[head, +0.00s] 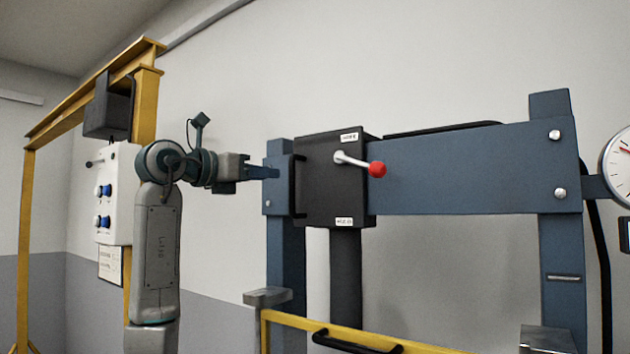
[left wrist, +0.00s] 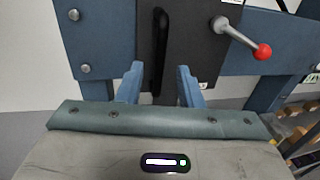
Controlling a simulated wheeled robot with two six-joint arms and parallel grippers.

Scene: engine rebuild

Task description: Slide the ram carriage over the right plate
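The ram carriage (head: 330,200) is a black box at the left end of the blue crossbeam, with a red-knobbed lever (head: 376,169) on its front. Its upright black handle (head: 298,186) is on its left side; the handle also shows in the left wrist view (left wrist: 159,50). My left gripper (head: 274,173) is just left of the handle. In the left wrist view its blue fingers (left wrist: 160,68) are spread, with the handle lined up between them; I cannot tell whether they reach around it. My right gripper is out of view. I cannot make out the right plate.
The blue crossbeam (head: 465,172) is clear to the right of the carriage, up to the right post (head: 563,265). A dial gauge (head: 619,168) is at the right edge. A yellow bar (head: 420,347) runs low across the front. A yellow gantry (head: 145,110) stands left.

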